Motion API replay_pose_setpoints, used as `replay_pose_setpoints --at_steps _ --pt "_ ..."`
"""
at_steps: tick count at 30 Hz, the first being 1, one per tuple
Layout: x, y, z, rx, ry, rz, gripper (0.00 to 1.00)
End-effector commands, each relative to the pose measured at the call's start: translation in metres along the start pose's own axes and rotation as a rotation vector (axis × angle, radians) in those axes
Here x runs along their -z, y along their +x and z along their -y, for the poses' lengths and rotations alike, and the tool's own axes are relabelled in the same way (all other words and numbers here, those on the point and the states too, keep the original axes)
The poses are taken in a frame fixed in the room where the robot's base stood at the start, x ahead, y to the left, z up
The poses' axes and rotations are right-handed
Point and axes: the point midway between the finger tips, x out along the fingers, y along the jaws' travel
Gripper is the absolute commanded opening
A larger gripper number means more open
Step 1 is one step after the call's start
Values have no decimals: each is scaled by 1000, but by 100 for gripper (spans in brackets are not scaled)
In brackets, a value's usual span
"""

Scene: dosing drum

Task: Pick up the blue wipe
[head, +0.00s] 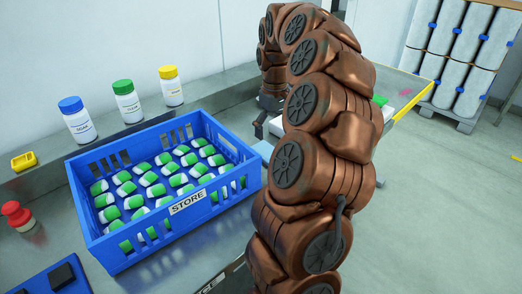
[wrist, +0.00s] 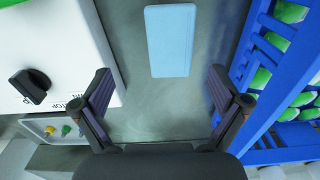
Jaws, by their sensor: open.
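The blue wipe (wrist: 170,42) is a flat, light blue rectangle lying on the grey metal worktop in the wrist view. It is at the top middle, beyond the fingertips and between their lines. In the head view a small part of the wipe (head: 264,149) shows beside the crate's right end; my arm hides the rest. My gripper (wrist: 160,78) is open and empty, its two fingers spread apart. Nothing is between the fingers except bare worktop.
A white machine (wrist: 62,75) with a black knob is close on the left. Blue-, green- and yellow-capped bottles stand behind the crate.

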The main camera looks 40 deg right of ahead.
Motion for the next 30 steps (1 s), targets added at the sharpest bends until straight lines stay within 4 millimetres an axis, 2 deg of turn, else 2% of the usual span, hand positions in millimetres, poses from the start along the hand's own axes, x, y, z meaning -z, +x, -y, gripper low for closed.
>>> replay_pose_setpoints --at_steps 6,14,24,30 --pt "5 18 9 1 -19 3 98" --pt "6 32 14 2 -23 5 98" --pt "8 71 17 1 -19 4 98" --pt "8 73 16 0 -18 2 98"
